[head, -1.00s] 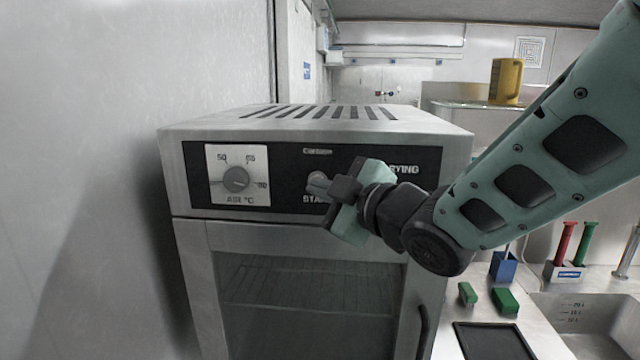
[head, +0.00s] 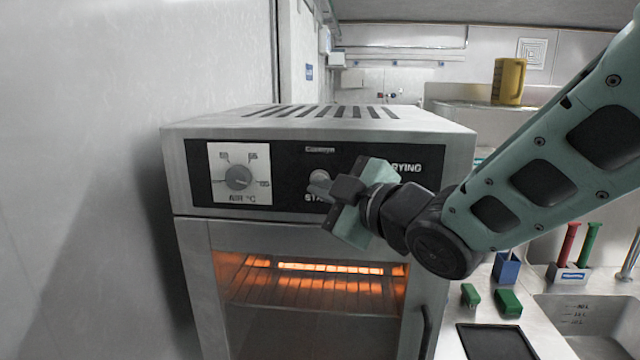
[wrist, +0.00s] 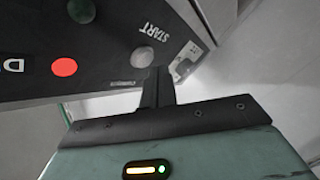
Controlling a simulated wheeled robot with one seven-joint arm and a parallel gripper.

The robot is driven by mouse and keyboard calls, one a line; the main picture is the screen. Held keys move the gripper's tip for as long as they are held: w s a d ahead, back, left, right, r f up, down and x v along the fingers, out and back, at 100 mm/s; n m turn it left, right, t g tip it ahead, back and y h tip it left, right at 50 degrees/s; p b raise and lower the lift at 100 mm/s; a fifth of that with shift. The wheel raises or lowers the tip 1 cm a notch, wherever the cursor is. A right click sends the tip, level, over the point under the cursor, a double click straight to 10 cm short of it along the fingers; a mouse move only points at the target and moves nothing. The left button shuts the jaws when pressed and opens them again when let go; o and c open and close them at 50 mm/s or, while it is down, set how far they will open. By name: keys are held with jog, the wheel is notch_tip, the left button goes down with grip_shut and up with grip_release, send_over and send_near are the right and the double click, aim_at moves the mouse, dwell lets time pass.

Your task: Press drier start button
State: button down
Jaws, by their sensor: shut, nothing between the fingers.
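The drier (head: 190,235) is a grey metal cabinet with a black control panel and a glass door. Its inside glows orange over a wire rack. The start button (head: 319,177) is a round grey knob above the START label, partly hidden by my gripper in the head view. It also shows in the wrist view (wrist: 143,57), just beyond the fingertips. My gripper (head: 322,189) is shut and empty, its tips at the button's lower edge. I cannot tell whether they touch it. A red button (wrist: 64,67) and a grey-green one (wrist: 81,11) show on the panel in the wrist view.
A white temperature dial (head: 239,177) is on the panel's left. A plain wall stands close on the left. On the right, a counter holds green blocks (head: 508,302), a black tray (head: 496,342) and a sink (head: 590,325). A yellow jug (head: 508,81) stands behind.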

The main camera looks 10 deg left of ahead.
jog(key=shift+s, duration=0.25)
jog(key=s, duration=0.5)
jog(key=shift+d+b, duration=0.15)
jog(key=shift+b, duration=0.25)
jog(key=shift+w, duration=0.1)
dwell(0.4)
jog(key=s+d+f+m+g+h+b, duration=0.25)
jog(key=d+f, duration=0.25)
jog(key=f, duration=0.3)
jog(key=s+d+f+m+g+h+b, duration=0.25)
jog(key=d+f+m+h, duration=0.2)
jog(key=f, duration=0.35)
jog(key=s+d+f+m+g+h+b, duration=0.1)
jog(key=s+d+f+m+g+h, duration=0.1)
jog(key=s+d, duration=0.4)
jog(key=s+d+f+m+g+h+b, duration=0.1)
jog(key=s+d+f+m+g+h, duration=0.1)
jog(key=s+d+f, duration=0.4)
jog(key=s+f+g+h, duration=0.1)
jog(key=s+g, duration=0.1)
jog(key=s, duration=0.1)
jog(key=shift+s+d+f+m+b, duration=0.15)
jog(key=shift+d+f+m+b, duration=0.1)
jog(key=shift+m+b, duration=0.15)
